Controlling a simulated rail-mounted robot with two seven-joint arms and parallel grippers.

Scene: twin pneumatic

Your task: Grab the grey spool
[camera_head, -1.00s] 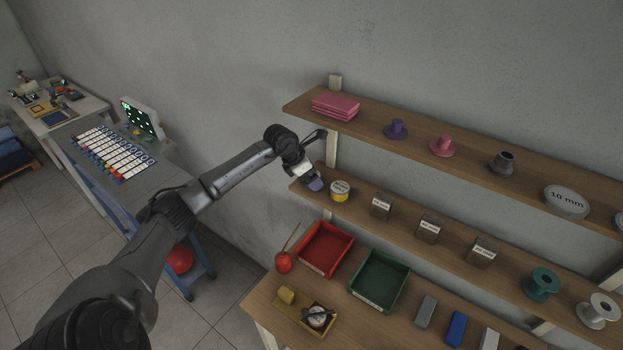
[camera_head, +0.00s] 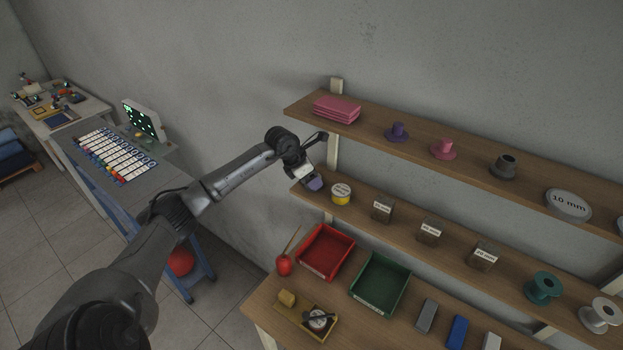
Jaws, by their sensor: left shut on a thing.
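A pale grey spool (camera_head: 600,316) stands at the right end of the middle shelf. A teal spool (camera_head: 543,287) stands just left of it. A dark grey flanged piece (camera_head: 503,166) sits on the upper shelf. My left gripper (camera_head: 312,179) is at the left end of the middle shelf, far from the pale grey spool. It is shut on a small purple-grey thing (camera_head: 315,184), whose shape is partly hidden by the gripper. My right gripper is not in view.
The upper shelf (camera_head: 465,160) holds pink, purple and grey pieces. Below, a red tray (camera_head: 325,252) and a green tray (camera_head: 380,284) stand on the bench.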

